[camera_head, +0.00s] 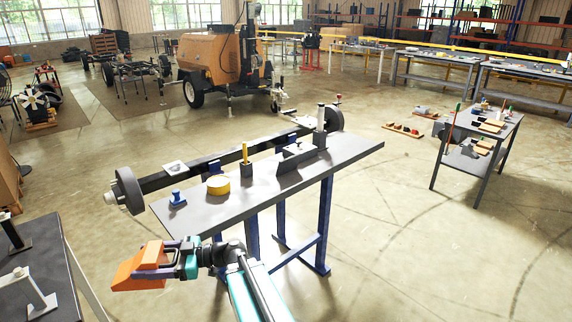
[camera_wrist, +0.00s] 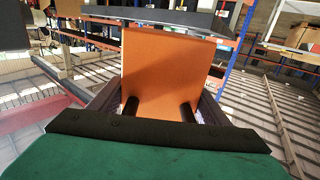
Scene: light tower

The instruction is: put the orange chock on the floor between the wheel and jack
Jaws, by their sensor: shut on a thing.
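An orange chock (camera_head: 132,270) is held in my gripper (camera_head: 160,262) at the lower left of the head view, in front of the near bench. In the wrist view the chock (camera_wrist: 166,70) fills the space between the two dark fingers (camera_wrist: 160,109), which are shut on it. The orange light tower trailer (camera_head: 212,55) stands far off at the upper middle left of the head view. Its dark wheel (camera_head: 193,93) rests on the floor. A thin upright support leg that may be the jack (camera_head: 229,106) stands to the right of the wheel.
A narrow dark bench (camera_head: 330,158) with a yellow tape roll (camera_head: 218,185) stands between me and the trailer. An axle with wheels (camera_head: 128,190) lies along its far side. A bare chassis (camera_head: 125,68) stands left of the trailer. Open floor (camera_head: 420,230) lies to the right.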

